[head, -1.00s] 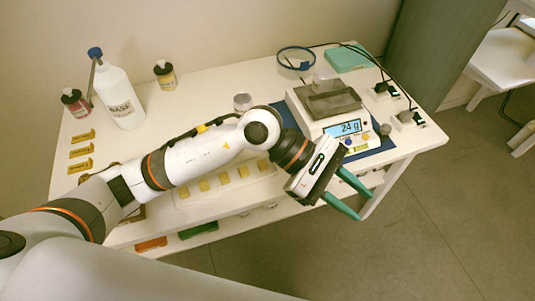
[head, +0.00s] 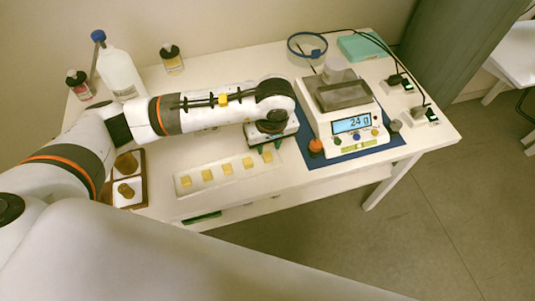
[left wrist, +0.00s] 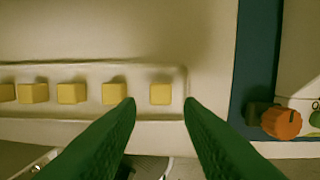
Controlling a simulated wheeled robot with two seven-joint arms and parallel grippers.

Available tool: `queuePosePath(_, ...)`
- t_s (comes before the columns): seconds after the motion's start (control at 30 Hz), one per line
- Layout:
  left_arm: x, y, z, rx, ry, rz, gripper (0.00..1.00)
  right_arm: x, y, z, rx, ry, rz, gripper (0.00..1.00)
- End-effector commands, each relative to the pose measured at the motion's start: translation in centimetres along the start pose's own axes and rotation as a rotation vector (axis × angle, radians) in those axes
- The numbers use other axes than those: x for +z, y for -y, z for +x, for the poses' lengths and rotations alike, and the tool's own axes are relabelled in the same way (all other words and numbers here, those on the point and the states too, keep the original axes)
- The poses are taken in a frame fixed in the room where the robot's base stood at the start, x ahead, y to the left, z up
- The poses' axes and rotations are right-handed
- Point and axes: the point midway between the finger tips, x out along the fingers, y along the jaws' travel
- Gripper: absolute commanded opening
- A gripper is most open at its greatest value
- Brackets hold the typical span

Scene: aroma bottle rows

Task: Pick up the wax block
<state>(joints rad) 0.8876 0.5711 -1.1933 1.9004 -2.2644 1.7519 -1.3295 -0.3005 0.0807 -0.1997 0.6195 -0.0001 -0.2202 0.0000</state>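Several yellow wax blocks stand in a row on a pale tray (head: 216,186) on the white table. The rightmost wax block (left wrist: 161,94) shows in the left wrist view near the tray's right end. My left gripper (left wrist: 159,106) is open, with one green finger to each side of that block in the picture. The block does not appear to be held. In the head view my left gripper (head: 263,153) points down over the tray's right end, and its own hand partly hides the fingers. My right gripper is not in view.
A scale (head: 346,118) reading 24 g stands on a blue mat (head: 377,154) right of the tray. An orange knob-like object (head: 316,147) is at the mat's left side. A wooden tray (head: 139,183) is at left; bottles stand behind my arm.

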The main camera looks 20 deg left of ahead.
Motion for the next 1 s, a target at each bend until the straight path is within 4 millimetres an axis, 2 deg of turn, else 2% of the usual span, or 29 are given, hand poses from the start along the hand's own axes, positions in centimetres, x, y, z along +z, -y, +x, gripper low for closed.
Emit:
queuePosePath(0.33, 0.0, 0.0, 4.5, 0.002, -0.005, -0.002, 0.34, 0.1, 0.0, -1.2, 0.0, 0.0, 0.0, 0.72)
queuePosePath(0.63, 0.1, 0.1, 5.2, -0.001, -0.002, 0.0, 0.34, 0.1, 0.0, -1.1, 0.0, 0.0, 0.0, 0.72)
queuePosePath(0.83, 0.0, 0.1, 5.2, -0.001, -0.002, -0.001, 0.03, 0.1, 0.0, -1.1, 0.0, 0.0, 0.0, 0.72)
queuePosePath(1.0, 0.1, 0.1, 5.1, -0.001, -0.002, -0.001, 0.01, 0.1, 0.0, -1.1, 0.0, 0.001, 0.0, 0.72)
